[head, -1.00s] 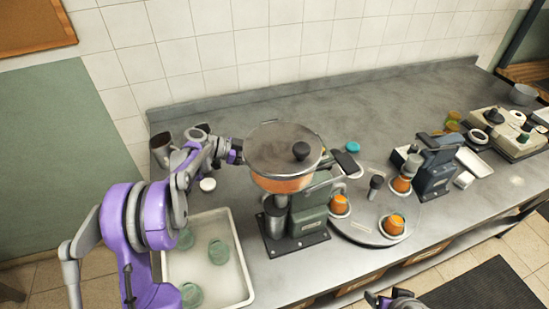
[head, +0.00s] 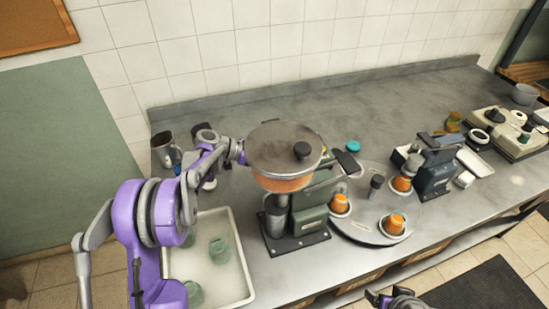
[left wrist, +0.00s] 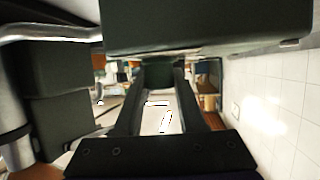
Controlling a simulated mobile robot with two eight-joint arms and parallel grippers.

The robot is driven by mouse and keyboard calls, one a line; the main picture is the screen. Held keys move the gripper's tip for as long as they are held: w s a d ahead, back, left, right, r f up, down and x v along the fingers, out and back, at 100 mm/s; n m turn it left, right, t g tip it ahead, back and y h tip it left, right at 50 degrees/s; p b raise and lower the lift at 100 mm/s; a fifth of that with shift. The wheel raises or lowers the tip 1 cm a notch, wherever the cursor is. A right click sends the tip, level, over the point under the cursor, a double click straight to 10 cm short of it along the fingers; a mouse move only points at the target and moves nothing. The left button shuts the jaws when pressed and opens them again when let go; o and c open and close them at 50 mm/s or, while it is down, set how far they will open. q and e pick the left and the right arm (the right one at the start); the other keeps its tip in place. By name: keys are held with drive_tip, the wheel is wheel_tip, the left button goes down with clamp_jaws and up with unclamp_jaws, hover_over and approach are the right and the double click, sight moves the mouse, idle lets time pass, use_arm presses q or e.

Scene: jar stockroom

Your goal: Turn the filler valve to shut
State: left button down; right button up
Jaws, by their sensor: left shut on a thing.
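The filler (head: 310,221) is a dark green machine on the counter, with a round steel-lidded hopper (head: 270,150) of orange contents on top. My left gripper reaches behind the hopper from the left, and its fingers are hidden there in the head view. In the left wrist view my left gripper (left wrist: 160,82) is shut on a small dark part, which looks like the filler valve (left wrist: 160,72). A large dark green block of the machine hangs just above the fingers. The valve's angle cannot be told. My right gripper (head: 374,298) is at the bottom edge, its jaws unclear.
A round turntable (head: 365,229) beside the filler carries orange jars (head: 393,223). A white tray (head: 242,276) with several green jars lies left of the filler. A metal jug (head: 164,147) stands at the back left.

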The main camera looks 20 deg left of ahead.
use_arm(q)
drive_tip(key=shift+n+t, duration=0.3)
drive_tip(key=shift+t, duration=0.1)
use_arm(e)
drive_tip(key=shift+s+f, duration=0.1)
drive_tip(key=shift+f, duration=0.05)
use_arm(q)
drive_tip(key=shift+n+t+y+b, duration=0.35)
drive_tip(key=shift+n+t+y, duration=0.35)
drive_tip(key=shift+n+t, duration=0.3)
drive_tip(key=n+t+y+b, duration=0.1)
drive_tip(key=n+t+y, duration=0.3)
drive_tip(key=n+y, duration=0.1)
drive_tip(key=shift+d, duration=0.1)
drive_tip(key=shift+f+n+t+y+b, duration=0.1)
drive_tip(key=shift+n+t+y+b, duration=0.3)
drive_tip(key=shift+n+y, duration=0.5)
drive_tip(key=shift+n+t+y+b, duration=0.3)
drive_tip(key=shift+n+y+b, duration=0.55)
drive_tip(key=shift+n+y, duration=0.35)
use_arm(e)
drive_tip(key=shift+s+f, duration=0.25)
drive_tip(key=shift+f, duration=0.6)
drive_tip(key=shift+s+f, duration=0.3)
drive_tip(key=shift+f, duration=0.6)
drive_tip(key=shift+s+f, duration=0.25)
drive_tip(key=shift+f, duration=0.6)
use_arm(q)
drive_tip(key=c, duration=0.5)
unclamp_jaws()
